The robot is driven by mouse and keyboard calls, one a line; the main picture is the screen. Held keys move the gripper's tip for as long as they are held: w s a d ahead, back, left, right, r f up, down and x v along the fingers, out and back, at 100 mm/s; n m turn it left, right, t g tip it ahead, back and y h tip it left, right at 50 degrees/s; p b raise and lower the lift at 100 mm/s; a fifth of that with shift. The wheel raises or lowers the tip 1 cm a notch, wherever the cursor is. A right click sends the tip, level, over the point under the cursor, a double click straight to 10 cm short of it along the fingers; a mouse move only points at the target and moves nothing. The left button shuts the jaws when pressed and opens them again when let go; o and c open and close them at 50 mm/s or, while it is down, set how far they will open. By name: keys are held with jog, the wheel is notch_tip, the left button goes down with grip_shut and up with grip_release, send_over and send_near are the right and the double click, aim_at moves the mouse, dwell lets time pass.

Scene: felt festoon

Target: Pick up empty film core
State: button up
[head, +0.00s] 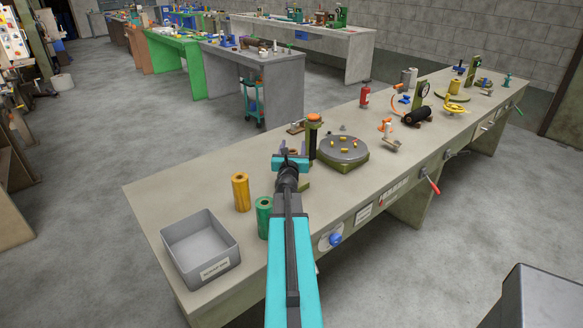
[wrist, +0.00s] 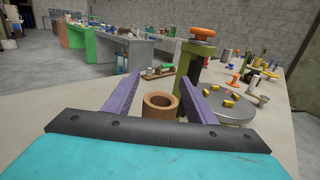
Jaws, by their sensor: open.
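A short brown hollow tube, seemingly the empty film core (wrist: 160,105), stands upright on the bench with its open top showing. My gripper (wrist: 158,85) is open, its two purple fingers on either side of the tube in the wrist view. I see no clear contact between the fingers and the tube. The tube's lower part is hidden behind the gripper's dark front edge. In the head view my gripper (head: 293,147) is over the bench left of the round turntable, and it mostly hides the tube.
A dark post with an orange knob (head: 314,118) stands just right of my gripper, beside the turntable (head: 343,165). An orange roll (head: 241,192), a green roll (head: 264,217) and a grey bin (head: 201,280) are at the near left of the bench (head: 190,188).

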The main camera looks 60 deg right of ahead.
dwell(0.3)
grip_shut()
dwell(0.3)
notch_tip(320, 180, up, 10)
jog(key=p, duration=0.4)
dwell(0.3)
dwell(0.6)
